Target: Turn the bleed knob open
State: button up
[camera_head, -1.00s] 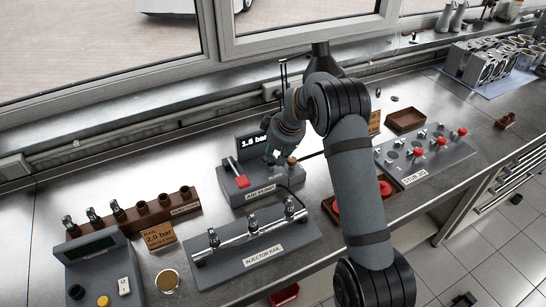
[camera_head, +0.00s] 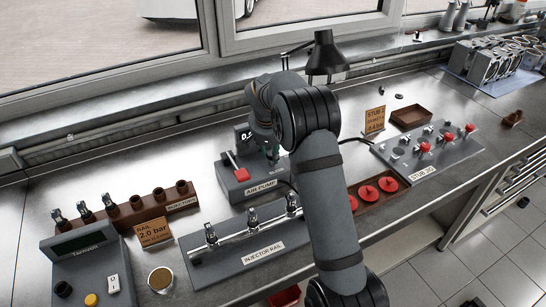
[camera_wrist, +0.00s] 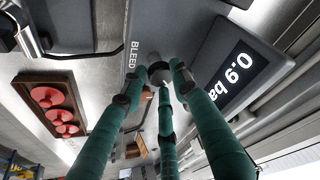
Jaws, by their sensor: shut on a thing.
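The grey air pump (camera_head: 259,187) stands on the bench behind the injector rail, with a red-handled lever (camera_head: 241,174) at its left. Its display reads 0.9 ba in the wrist view (camera_wrist: 237,72), the rest cut off. The round grey bleed knob (camera_wrist: 158,69) sits beside the word BLEED on the pump. My gripper (camera_wrist: 155,78) has its green fingers closed around the knob. In the head view my gripper (camera_head: 271,154) is over the right part of the pump, and my arm and fingers hide the knob there.
The injector rail (camera_head: 235,246) lies in front of the pump. A RAIL 2.0 bar card (camera_head: 153,233) stands at its left. The stub jig (camera_head: 430,152) and a brown tray with red discs (camera_head: 368,206) are to the right. A black lamp (camera_head: 326,58) stands behind my arm.

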jog(key=m, duration=0.1)
jog(key=m+h, duration=0.1)
jog(key=m, duration=0.2)
jog(key=shift+w+a+r+h, duration=0.2)
jog(key=shift+a+r+h, duration=0.1)
jog(key=shift+a, duration=0.1)
jog(key=m+p, duration=0.2)
jog(key=shift+w+r+m+g+h, duration=0.1)
jog(key=shift+m+g+h, duration=0.3)
jog(key=shift+m+h+p, duration=0.3)
jog(key=shift+m+p, duration=0.6)
jog(key=shift+p, duration=0.05)
jog(key=shift+w+m+g, duration=0.1)
jog(key=shift+m+g, duration=0.2)
jog(key=o, duration=0.9)
jog(key=shift+c, duration=0.2)
jog(key=shift+o, duration=1.2)
jog(key=shift+f, duration=0.3)
jog(key=v, duration=0.7)
jog(key=shift+r, duration=0.2)
